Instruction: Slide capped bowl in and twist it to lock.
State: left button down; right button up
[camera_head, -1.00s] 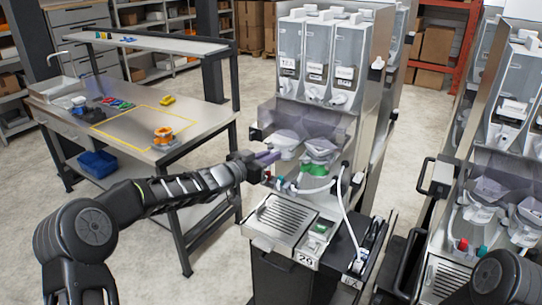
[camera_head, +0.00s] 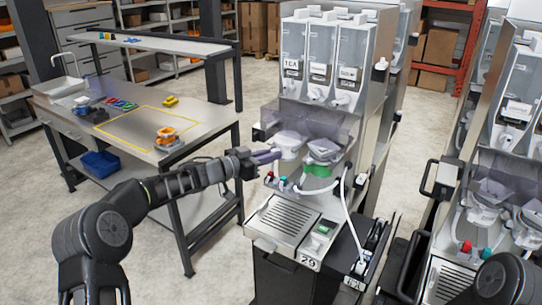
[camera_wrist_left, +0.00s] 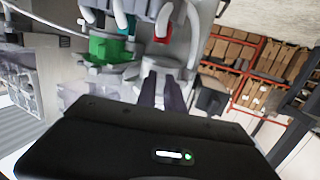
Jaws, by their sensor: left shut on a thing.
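The white capped bowl (camera_head: 289,141) sits at the left bay of the dispenser (camera_head: 320,60), behind the clear hood. My left gripper (camera_head: 268,156) reaches in from the left, its purple-grey fingers shut on the bowl's near left side. In the left wrist view the dark fingers (camera_wrist_left: 162,94) point at the pale bowl (camera_wrist_left: 165,70), which partly hides behind them. I cannot tell whether the bowl is fully seated or locked. My right gripper is out of view.
A neighbouring bowl with a green collar (camera_head: 317,169) stands close on the right. Small red and teal knobs (camera_head: 282,181) and a white hose (camera_head: 347,205) are just below. A drip tray (camera_head: 283,220) lies in front. A steel workbench (camera_head: 190,120) is at left.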

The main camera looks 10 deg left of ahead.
pick_arm(q)
jog(key=shift+w+a+m+g+h, duration=0.15)
jog(key=shift+w+m+g+h, duration=0.1)
jog(key=shift+m+g+h, duration=0.2)
jog(key=shift+w+a+m+g+h, duration=0.15)
jog(key=shift+m+g+h, duration=0.3)
jog(key=shift+w+a+m+g+h, duration=0.2)
jog(key=shift+m+g+h, duration=0.2)
jog(key=shift+g, duration=0.1)
jog(key=c, duration=1.4)
grip_release()
jog(key=shift+s, duration=0.1)
jog(key=shift+v, duration=3.95)
